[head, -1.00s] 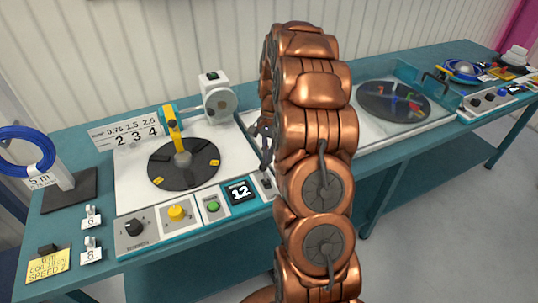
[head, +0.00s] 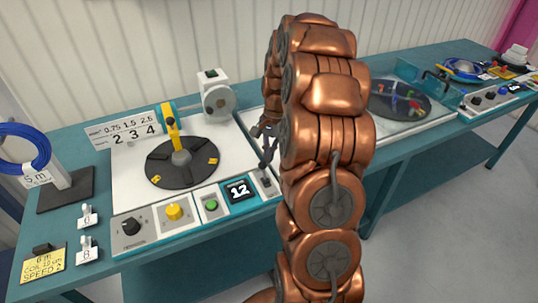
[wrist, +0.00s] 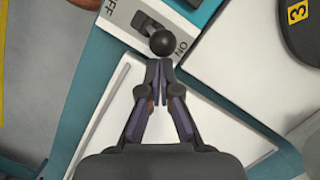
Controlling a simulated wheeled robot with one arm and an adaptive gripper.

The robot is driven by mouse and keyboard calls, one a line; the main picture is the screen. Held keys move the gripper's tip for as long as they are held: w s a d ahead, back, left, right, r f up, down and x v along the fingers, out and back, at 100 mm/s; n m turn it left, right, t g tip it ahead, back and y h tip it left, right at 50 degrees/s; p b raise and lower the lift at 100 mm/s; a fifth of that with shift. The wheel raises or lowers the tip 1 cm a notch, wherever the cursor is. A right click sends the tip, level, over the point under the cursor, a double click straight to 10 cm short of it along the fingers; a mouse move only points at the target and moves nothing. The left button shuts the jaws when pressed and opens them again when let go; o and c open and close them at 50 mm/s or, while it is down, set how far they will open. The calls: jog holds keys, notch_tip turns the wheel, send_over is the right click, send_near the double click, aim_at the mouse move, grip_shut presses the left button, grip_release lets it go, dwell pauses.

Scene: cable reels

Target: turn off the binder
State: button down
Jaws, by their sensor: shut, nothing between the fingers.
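A toggle switch (wrist: 146,22) with a black ball knob (wrist: 163,43) shows in the wrist view, with OFF lettered at its left end and ON at its right. The knob appears nearer the ON lettering. My gripper (wrist: 160,62) is shut and empty, its fingertips right beside the knob; I cannot tell whether they touch. In the head view the switch (head: 266,182) is at the right end of the left machine's panel, beside the display reading 12 (head: 239,191). My gripper (head: 266,162) is just above it there, partly hidden by my arm.
The left machine carries a black turntable (head: 183,168) with a yellow arm, a black dial (head: 131,227), a yellow knob (head: 173,211) and a green button (head: 211,206). A glass-lidded machine (head: 405,100) stands right. A blue coil (head: 22,140) is on a stand at left.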

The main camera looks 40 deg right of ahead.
jog(key=shift+s+a+t+b, duration=0.1)
jog(key=shift+s+t+b, duration=0.15)
jog(key=shift+t+b, duration=0.2)
jog(key=s+t+b, duration=0.1)
jog(key=t+b, duration=0.1)
jog(key=b, duration=0.1)
jog(key=s+t+h+b, duration=0.1)
jog(key=t+b, duration=0.1)
jog(key=b, duration=0.1)
jog(key=shift+s+a+r+b, duration=0.2)
jog(key=shift+s+a+b, duration=0.15)
jog(key=shift+a+b, duration=0.05)
jog(key=shift+s+a+b, duration=0.1)
jog(key=shift+s+b, duration=0.15)
jog(key=shift+b, duration=0.2)
jog(key=shift+r+n, duration=0.25)
jog(key=shift+n, duration=0.05)
jog(key=shift+r, duration=0.15)
jog(key=shift+r+t+p, duration=0.25)
jog(key=shift+r+p, duration=0.1)
jog(key=shift+r, duration=0.35)
jog(key=shift+w, duration=0.1)
